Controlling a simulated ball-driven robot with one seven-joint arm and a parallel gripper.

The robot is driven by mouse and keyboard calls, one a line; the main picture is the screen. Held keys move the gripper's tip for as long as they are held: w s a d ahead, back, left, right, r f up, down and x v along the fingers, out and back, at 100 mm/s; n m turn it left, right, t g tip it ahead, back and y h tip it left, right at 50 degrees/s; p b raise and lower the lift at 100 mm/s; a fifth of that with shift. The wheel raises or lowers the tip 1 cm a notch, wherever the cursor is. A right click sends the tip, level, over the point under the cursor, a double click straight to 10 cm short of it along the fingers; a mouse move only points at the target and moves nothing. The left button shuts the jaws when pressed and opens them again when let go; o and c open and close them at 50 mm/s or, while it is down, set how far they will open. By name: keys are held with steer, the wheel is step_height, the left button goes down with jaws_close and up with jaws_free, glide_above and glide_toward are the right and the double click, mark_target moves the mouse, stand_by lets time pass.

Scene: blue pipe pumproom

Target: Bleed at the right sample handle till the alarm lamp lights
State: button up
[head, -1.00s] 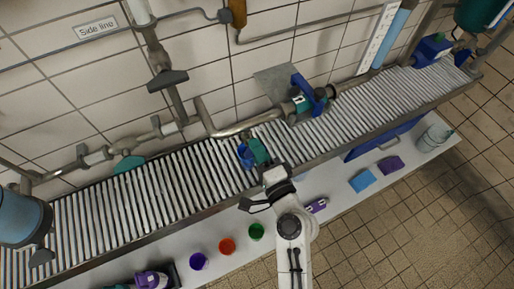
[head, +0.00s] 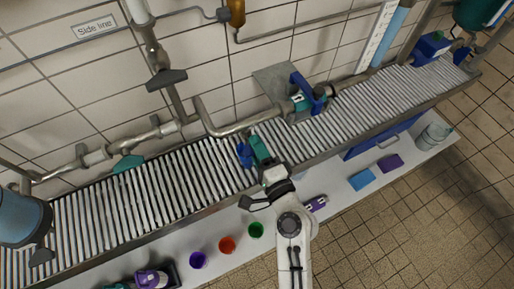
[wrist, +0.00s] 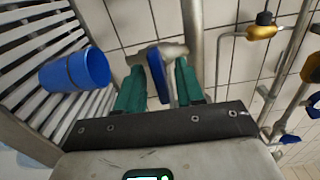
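My gripper (head: 257,142) has teal fingers and reaches over the roller conveyor toward the wall pipe. In the wrist view my gripper (wrist: 158,72) is open, with a blue lever handle (wrist: 157,78) between its fingers. The lever hangs from a short metal pipe piece; I cannot tell whether a finger touches it. A blue cup (wrist: 75,72) is on the rollers beside the gripper; it also shows in the head view (head: 243,155). A teal valve with a blue handle (head: 302,88) is on the pipe farther right. I cannot make out an alarm lamp.
The roller conveyor (head: 370,110) runs along the tiled wall. A blue block (head: 361,179) and a purple block (head: 390,163) lie farther right.

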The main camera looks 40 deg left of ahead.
steer(key=b+v, duration=0.2)
steer(key=v, duration=0.8)
steer(key=shift+s+d, duration=0.15)
steer(key=shift+d, duration=0.2)
steer(key=shift+f, duration=0.1)
